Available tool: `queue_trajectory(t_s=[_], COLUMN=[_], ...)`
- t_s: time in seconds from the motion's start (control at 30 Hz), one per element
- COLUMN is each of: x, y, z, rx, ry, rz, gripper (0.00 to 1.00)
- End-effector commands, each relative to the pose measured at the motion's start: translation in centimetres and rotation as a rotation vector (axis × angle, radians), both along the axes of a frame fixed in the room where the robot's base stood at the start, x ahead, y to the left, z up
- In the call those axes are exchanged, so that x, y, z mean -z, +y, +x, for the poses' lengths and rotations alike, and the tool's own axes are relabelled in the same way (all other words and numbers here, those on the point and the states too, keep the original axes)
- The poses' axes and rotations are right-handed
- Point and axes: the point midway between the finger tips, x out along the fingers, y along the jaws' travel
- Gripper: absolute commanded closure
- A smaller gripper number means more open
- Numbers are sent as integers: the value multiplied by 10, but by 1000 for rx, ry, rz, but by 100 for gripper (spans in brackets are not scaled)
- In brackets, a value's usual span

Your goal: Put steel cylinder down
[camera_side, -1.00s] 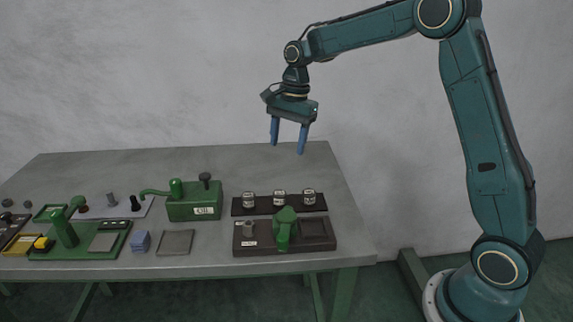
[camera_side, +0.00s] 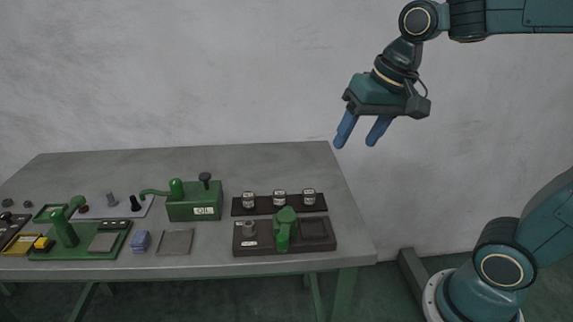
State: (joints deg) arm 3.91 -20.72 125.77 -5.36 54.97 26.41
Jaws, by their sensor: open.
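My gripper (camera_side: 355,143) is open and empty, its two blue fingers pointing down and to the left. It is high above the table's right end, well apart from everything on it. A short grey metal cylinder (camera_side: 248,229) stands upright on the left part of the dark front tray (camera_side: 270,249). Another small grey cylinder (camera_side: 110,199) stands on a pale plate (camera_side: 95,211) at the left. I cannot tell which of the two is the steel cylinder.
A dark rack (camera_side: 262,209) carries 3 small labelled jars. A green press (camera_side: 284,228) stands mid-tray. A green oil box (camera_side: 194,205), a blue block (camera_side: 141,241), a grey square plate (camera_side: 175,242) and a green station (camera_side: 66,235) stand leftward. The table's back is clear.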

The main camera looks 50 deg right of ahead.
Motion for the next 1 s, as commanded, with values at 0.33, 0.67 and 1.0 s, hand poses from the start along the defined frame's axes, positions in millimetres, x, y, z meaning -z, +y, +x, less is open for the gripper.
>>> queue_trajectory(t_s=[0.33, 0.67, 1.0], x=[15, 28, 28], y=[4, 2, 2], z=[-72, -97, -97], rx=[-283, -398, -399], ry=[-109, -147, -147], rz=[-143, -211, -211], gripper=[43, 43, 43])
